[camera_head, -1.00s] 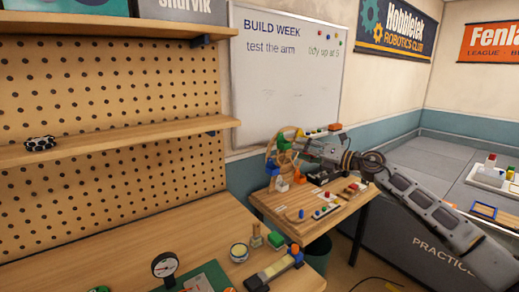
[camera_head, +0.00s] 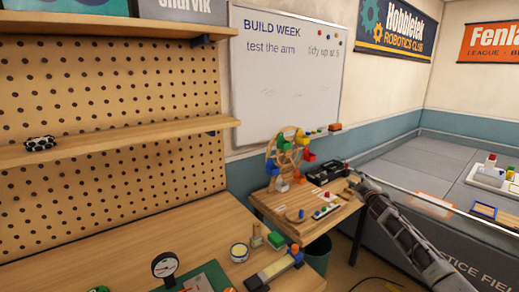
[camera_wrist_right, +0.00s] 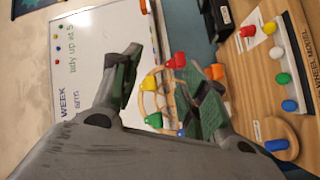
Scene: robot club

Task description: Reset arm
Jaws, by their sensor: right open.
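My right arm comes in from the lower right in the head view, and its gripper (camera_head: 356,184) is over the right part of the small wooden table (camera_head: 280,226). In the right wrist view the two fingers of this gripper (camera_wrist_right: 165,92) are spread apart with nothing held between them. The wheel model (camera_head: 289,156), a wooden wheel with coloured pieces, stands on the small table to the left of the gripper. It also shows behind the fingers in the right wrist view (camera_wrist_right: 157,93), partly hidden. My left gripper is not in view.
A black tray (camera_head: 327,172) and a white strip with coloured knobs (camera_head: 326,211) are on the small table. A grey practice field (camera_head: 420,160) lies at right.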

